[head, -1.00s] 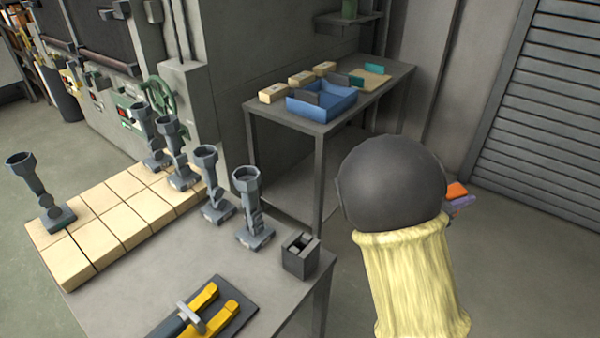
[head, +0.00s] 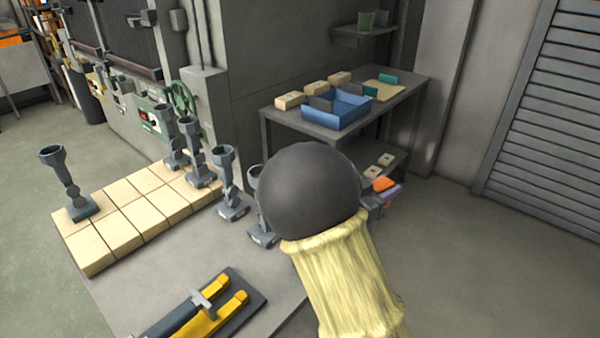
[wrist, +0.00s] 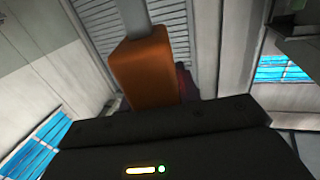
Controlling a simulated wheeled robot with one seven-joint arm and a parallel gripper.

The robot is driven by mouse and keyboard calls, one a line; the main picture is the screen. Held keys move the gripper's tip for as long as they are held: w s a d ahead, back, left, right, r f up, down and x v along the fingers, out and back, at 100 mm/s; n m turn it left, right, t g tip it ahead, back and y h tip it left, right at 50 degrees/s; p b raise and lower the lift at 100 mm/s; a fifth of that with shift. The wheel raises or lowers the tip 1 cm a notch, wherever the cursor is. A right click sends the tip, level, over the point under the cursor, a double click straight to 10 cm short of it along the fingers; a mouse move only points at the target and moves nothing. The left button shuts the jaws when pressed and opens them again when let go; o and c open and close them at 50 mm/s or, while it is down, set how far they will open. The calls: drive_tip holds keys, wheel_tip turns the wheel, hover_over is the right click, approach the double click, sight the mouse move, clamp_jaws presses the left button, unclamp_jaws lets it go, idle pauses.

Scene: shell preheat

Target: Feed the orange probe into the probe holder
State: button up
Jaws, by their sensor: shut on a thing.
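The orange probe (head: 384,184) shows as a small orange patch just beyond my arm's dark rounded joint in the head view. In the wrist view it is a large orange block (wrist: 142,70) with a grey rod extending from its far end. My gripper (head: 374,199), mostly hidden behind my arm, is shut on the probe and holds it in the air to the right of the bench. The probe holder is not visible now; my arm covers the bench corner where a small dark square block stood earlier.
Grey funnel-topped stands (head: 69,183) stand on the bench, some on pale bricks (head: 119,232). Yellow-handled tongs (head: 220,310) lie on a dark pad. A back table (head: 405,92) carries a blue tray (head: 349,118). The floor at right is clear.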

drive_tip(key=shift+a, duration=0.15)
drive_tip(key=s+a+r+n+t+y+p, duration=0.1)
drive_tip(key=a+r+p, duration=0.1)
drive_tip(key=a+p, duration=0.5)
drive_tip(key=s+a+r+n+t+y+p, duration=0.1)
drive_tip(key=a+r+n+t+y+p, duration=0.1)
drive_tip(key=a+p, duration=0.5)
drive_tip(key=shift+a+r+t+y, duration=0.3)
drive_tip(key=shift+a+r, duration=0.45)
drive_tip(key=shift+a, duration=0.1)
drive_tip(key=shift+f, duration=0.15)
drive_tip(key=shift+w+f+b, duration=0.1)
drive_tip(key=shift+f+b, duration=4.75)
drive_tip(key=shift+f, duration=1.65)
